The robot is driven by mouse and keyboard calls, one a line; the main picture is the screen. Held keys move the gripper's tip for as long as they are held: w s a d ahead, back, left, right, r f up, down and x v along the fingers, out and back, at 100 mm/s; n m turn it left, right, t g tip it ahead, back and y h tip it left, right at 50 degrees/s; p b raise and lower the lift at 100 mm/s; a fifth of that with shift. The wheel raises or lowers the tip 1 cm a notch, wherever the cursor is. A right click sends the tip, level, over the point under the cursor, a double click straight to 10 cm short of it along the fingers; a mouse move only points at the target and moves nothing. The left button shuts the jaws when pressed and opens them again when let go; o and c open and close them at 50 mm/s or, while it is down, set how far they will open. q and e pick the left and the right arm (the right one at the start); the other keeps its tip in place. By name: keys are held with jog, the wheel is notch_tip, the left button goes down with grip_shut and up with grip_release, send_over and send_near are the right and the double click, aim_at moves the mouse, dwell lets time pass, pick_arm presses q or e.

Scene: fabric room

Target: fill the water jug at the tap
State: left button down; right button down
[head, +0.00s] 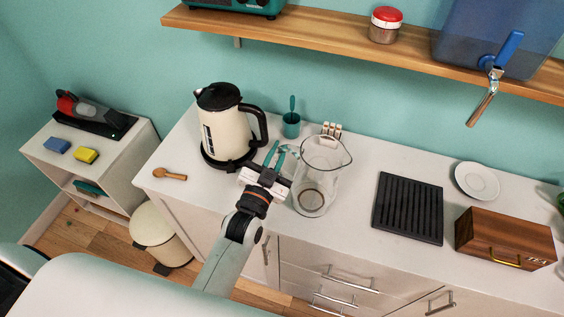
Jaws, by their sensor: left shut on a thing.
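A clear glass water jug (318,175) stands upright on the white counter, right of the kettle. It looks empty, with its handle on the left side. My left gripper (281,155) is at the jug's left side, shut on its handle; the fingers partly hide the grip. The tap (486,97) is at the upper right, a metal spout with a blue lever, fixed to a blue translucent water tank (470,30) on the wooden shelf. The tap hangs above and to the right of the jug. My right gripper is not in view.
A black ridged tray (407,208), a white plate (477,181) and a wooden tea box (505,238) lie to the right. The shelf (310,37) overhangs the back.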

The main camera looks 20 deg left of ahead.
pick_arm(q)
notch_tip(320, 180, up, 8)
jog(key=shift+f+b, duration=0.2)
jog(key=shift+b, duration=0.1)
